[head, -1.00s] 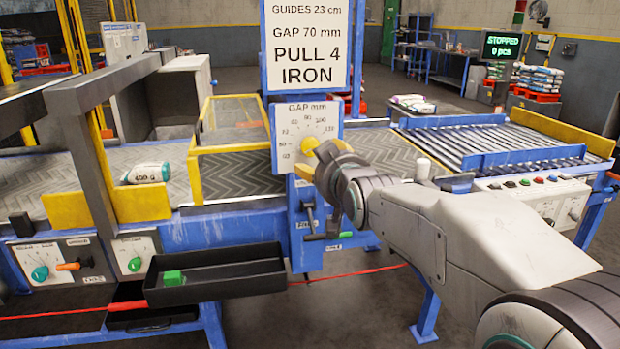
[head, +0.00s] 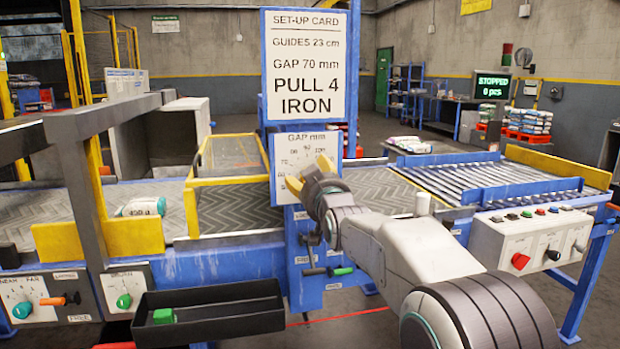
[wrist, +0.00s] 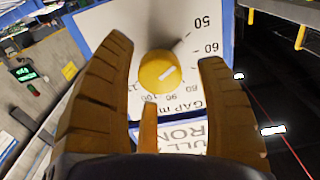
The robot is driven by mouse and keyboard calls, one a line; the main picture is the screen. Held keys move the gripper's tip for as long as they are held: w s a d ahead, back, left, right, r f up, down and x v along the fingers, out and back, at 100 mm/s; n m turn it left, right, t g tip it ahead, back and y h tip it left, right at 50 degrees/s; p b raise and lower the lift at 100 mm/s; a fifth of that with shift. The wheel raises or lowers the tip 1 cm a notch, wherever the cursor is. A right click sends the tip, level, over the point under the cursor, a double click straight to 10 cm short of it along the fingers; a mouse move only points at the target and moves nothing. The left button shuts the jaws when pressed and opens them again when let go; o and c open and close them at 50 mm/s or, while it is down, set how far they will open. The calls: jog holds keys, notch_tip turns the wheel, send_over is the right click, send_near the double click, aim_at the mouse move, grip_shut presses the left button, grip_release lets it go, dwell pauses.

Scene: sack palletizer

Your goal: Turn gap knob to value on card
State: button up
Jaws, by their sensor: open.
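The set-up card (head: 308,92) in the head view reads guides 23 cm, gap 70 mm, pull 4, iron. Below it is the white GAP mm dial plate (head: 284,150). In the head view my gripper (head: 309,176) covers the knob.
A black tray (head: 245,292) with a green block (head: 164,316) is at the lower left. A yellow guard frame (head: 228,180) stands left of the dial. A control box (head: 520,240) and roller conveyor (head: 480,178) are to the right. A small lever with a green grip (head: 342,271) is below the dial.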

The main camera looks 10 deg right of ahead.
jog(key=shift+w, duration=0.85)
jog(key=c, duration=1.2)
jog(key=shift+m, duration=0.4)
jog(key=m+b, duration=0.2)
jog(key=m, duration=0.2)
jog(key=shift+m, duration=0.4)
jog(key=m+b, duration=0.1)
jog(key=m, duration=0.4)
jog(key=shift+r+m, duration=0.15)
jog(key=shift+m, duration=0.55)
